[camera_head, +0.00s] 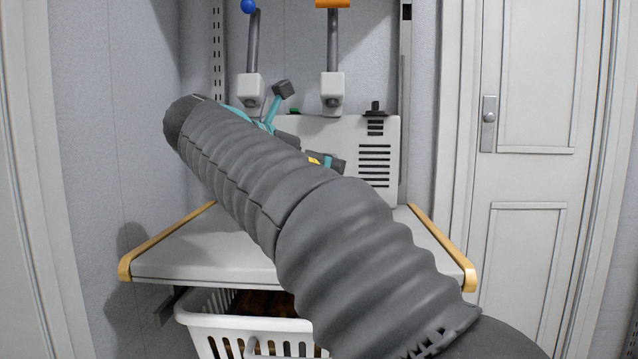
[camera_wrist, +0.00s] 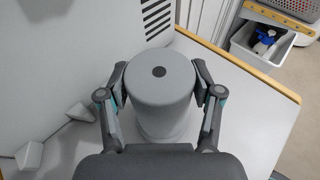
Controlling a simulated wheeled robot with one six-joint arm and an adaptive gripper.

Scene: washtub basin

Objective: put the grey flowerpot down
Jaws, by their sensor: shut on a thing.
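The grey flowerpot (camera_wrist: 164,90) shows in the wrist view, with the flat end that has a dark round hole facing the camera. My gripper (camera_wrist: 160,72) has one finger on each side of it and is shut on it. The pot's far end is close to the white shelf top (camera_wrist: 250,105); I cannot tell if it touches. In the head view my grey-sleeved arm covers the pot and most of the gripper; only some teal and dark gripper parts show.
A white vented box (camera_head: 380,135) stands at the back of the shelf (camera_head: 200,255), with levers above. White angular mounts (camera_wrist: 80,112) are left in the wrist view. The shelf has wooden edges (camera_head: 440,245). A white basket (camera_head: 250,335) is below; a grey bin (camera_wrist: 255,50) stands beyond the edge.

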